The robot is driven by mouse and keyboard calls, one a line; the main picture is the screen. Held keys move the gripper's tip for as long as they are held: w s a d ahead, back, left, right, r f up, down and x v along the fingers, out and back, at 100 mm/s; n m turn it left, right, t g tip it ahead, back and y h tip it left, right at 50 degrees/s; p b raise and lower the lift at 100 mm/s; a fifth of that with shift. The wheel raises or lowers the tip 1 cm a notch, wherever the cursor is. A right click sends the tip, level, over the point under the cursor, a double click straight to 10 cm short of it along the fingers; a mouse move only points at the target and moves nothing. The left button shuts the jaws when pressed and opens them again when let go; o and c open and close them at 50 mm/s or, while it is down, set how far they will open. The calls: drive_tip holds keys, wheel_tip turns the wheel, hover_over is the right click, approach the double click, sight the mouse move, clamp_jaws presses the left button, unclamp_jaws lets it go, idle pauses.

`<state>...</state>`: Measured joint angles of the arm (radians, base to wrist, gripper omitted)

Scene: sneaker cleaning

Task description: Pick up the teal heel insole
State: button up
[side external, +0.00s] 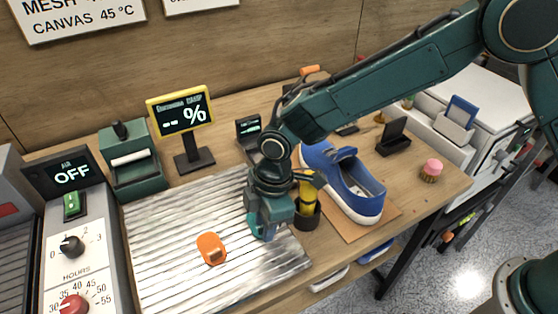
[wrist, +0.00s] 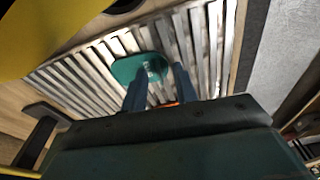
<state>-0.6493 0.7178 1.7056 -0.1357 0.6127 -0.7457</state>
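In the side view my gripper (side external: 262,236) points down low over the rack's right part. There I cannot separate the teal insole from my teal gripper.
An orange heel piece (side external: 211,248) lies on the rack (side external: 165,225) left of my gripper. A dark cup with a yellow item (side external: 307,210) stands close right, then a blue sneaker (side external: 345,180) on a brown mat. A yellow-framed display (side external: 182,110) stands behind.

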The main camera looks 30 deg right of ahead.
idle(0.4)
clamp_jaws()
drive_tip(key=shift+r, duration=0.1)
wheel_tip(320, 180, up, 20)
idle(0.8)
idle(0.5)
